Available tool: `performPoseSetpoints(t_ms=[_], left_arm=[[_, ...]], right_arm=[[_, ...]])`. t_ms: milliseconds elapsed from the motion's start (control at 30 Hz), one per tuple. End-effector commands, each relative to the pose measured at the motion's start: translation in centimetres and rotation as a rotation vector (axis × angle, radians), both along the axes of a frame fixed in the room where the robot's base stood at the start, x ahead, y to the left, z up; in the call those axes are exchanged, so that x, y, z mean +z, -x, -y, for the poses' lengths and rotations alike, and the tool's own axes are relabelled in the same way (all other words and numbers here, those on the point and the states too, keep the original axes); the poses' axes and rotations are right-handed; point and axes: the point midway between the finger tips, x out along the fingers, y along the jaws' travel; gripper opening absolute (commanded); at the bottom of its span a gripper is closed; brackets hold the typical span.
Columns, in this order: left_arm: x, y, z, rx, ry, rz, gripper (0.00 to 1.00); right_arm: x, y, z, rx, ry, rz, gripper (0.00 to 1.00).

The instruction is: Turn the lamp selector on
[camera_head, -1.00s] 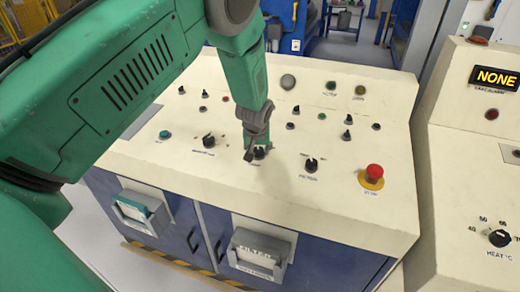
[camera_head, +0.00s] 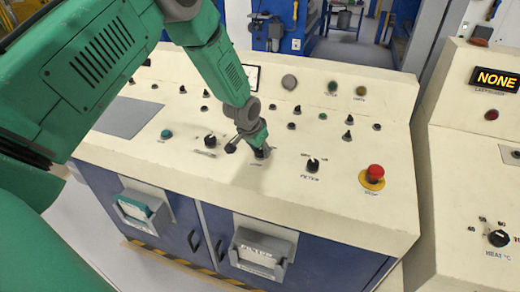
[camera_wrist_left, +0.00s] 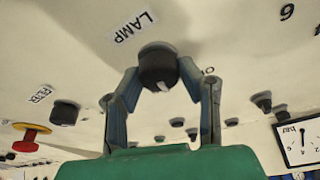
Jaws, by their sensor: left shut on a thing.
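The lamp selector (camera_wrist_left: 158,66) is a round black knob beside the printed word LAMP in the left wrist view. A pale mark shows on the knob's face, on the side toward my gripper. My left gripper (camera_wrist_left: 160,82) has one finger on each side of the knob and is shut on it. In the head view my left gripper (camera_head: 257,146) reaches down to the panel at a slant from the upper left. It hides most of the lamp selector (camera_head: 263,153) there. My right gripper is in neither view.
A similar black filter knob (camera_head: 312,165) and a red stop button (camera_head: 375,172) on a yellow base stand to the right. Another knob (camera_head: 210,141) is to the left. Several small switches rise behind. A second console (camera_head: 470,180) stands at the right.

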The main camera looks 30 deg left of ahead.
Motion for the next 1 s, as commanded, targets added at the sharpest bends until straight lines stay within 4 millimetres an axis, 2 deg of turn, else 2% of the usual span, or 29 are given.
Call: performPoseSetpoints(t_ms=[200, 500, 1000], left_arm=[[0.14, -0.34, -0.09, -0.177, -0.017, 0.007, 0.04], [0.16, -0.34, -0.07, -0.344, -0.036, 0.004, 0.04], [0.21, -0.32, -0.05, -0.417, -0.046, 0.002, 0.04]], right_arm=[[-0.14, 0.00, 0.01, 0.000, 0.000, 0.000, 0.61], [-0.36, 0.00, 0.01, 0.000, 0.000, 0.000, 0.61], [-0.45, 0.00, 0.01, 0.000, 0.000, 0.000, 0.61]])
